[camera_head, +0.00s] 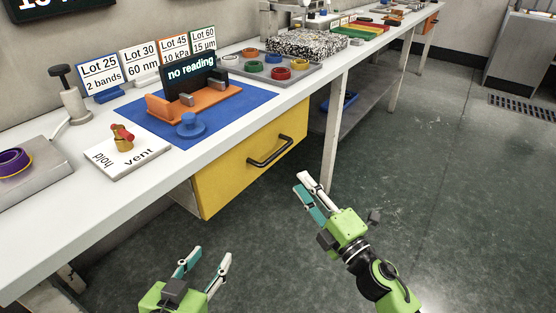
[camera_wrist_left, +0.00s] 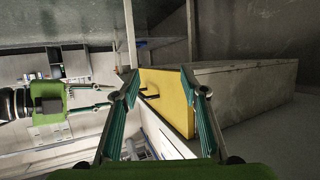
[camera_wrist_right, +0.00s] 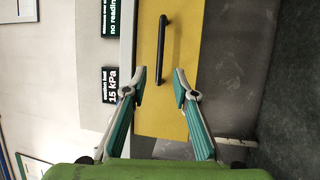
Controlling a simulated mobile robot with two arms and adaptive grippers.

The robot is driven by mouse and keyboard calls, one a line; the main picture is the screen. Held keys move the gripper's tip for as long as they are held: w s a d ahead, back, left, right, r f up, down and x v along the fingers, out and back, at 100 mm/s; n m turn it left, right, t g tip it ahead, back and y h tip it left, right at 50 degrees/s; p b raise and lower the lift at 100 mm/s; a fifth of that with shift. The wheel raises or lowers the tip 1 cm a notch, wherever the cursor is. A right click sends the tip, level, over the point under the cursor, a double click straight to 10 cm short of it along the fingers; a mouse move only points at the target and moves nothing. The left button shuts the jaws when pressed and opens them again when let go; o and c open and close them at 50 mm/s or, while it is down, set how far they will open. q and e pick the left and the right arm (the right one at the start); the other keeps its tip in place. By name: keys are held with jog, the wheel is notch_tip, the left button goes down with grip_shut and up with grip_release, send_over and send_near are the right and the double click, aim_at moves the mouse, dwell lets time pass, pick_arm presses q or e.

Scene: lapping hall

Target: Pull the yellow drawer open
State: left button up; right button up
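The yellow drawer (camera_head: 225,178) sits under the bench top, its front facing the aisle, with a black bar handle (camera_head: 270,150). I cannot tell whether it stands slightly out. My right gripper (camera_head: 302,184) is open and empty, in front and to the right of the handle, apart from it. In the right wrist view the handle (camera_wrist_right: 162,50) lies ahead, its lower end between the open fingertips (camera_wrist_right: 159,76). My left gripper (camera_head: 207,258) is open and empty, low in front of the bench. The left wrist view shows the drawer front (camera_wrist_left: 172,105) beyond its fingers.
The bench top (camera_head: 215,140) carries a blue mat (camera_head: 245,103), an orange fixture (camera_head: 205,100), a hold/vent plate (camera_head: 145,160) and a tray of coloured rings (camera_head: 310,72). A bench leg (camera_head: 332,130) stands right of the drawer. The floor (camera_head: 440,180) in front is clear.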

aim_at(278, 151)
jog(key=b+x, duration=0.1)
jog(key=x, duration=1.1)
jog(key=shift+w+a+f, duration=0.1)
jog(key=shift+w+a, duration=0.05)
jog(key=shift+w, duration=0.25)
pick_arm(q)
notch_tip(278, 151, up, 7)
jog(key=w+d+t+h, duration=0.1)
jog(key=w+t, duration=0.1)
jog(key=t, duration=0.1)
jog(key=shift+d+t, duration=0.25)
jog(key=shift+t, duration=0.05)
pick_arm(e)
jog(key=shift+w+a, duration=0.15)
jog(key=shift+w, duration=0.05)
pick_arm(q)
jog(key=shift+w+f, duration=0.1)
pick_arm(e)
grip_shut()
